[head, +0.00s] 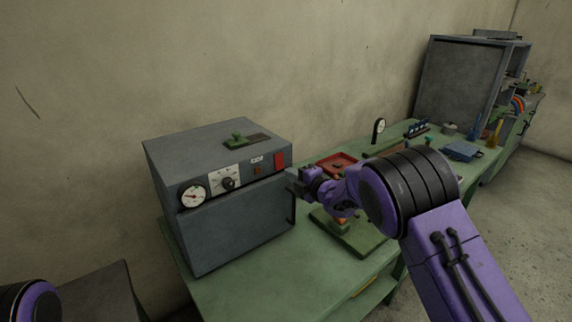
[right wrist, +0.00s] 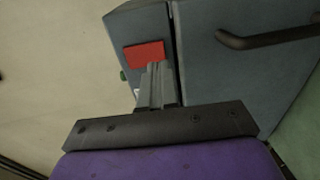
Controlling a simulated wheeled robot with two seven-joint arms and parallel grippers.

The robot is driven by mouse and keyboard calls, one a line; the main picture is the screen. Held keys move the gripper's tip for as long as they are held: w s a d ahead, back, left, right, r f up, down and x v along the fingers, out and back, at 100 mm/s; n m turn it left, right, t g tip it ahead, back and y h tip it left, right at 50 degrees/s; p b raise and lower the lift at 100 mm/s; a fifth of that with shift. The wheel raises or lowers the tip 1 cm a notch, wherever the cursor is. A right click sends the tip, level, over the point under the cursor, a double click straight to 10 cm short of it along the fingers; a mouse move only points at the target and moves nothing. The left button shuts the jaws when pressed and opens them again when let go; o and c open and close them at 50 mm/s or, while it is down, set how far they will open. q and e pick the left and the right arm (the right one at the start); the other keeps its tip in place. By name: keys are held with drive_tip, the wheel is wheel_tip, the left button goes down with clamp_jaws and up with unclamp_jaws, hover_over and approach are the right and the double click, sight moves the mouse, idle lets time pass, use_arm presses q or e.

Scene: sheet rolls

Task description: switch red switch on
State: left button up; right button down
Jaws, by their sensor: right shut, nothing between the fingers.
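The red switch (head: 279,159) is a small upright red rectangle at the right end of the front panel of a grey box-shaped machine (head: 235,222). In the right wrist view the red switch (right wrist: 144,54) lies just beyond my fingertips. My right gripper (head: 296,183) is shut and empty, close to the machine's front right edge, a little below the switch. In the right wrist view its closed fingers (right wrist: 157,72) reach the lower right edge of the switch; I cannot tell whether they touch it. Of my left arm only a purple and black part shows at the lower left; its gripper is out of view.
The machine stands on a green bench (head: 240,285) and has a dial gauge (head: 193,196), a knob (head: 228,183) and a dark door handle (right wrist: 265,38). A red tray (head: 337,163) and a green-based device lie behind my right arm. A grey cabinet (head: 455,85) stands farther back.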

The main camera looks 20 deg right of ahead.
sight(280, 167)
drive_tip(key=p+x, duration=0.1)
drive_tip(key=x, duration=0.2)
drive_tip(key=shift+w+a+f, duration=0.1)
drive_tip(key=shift+w, duration=0.15)
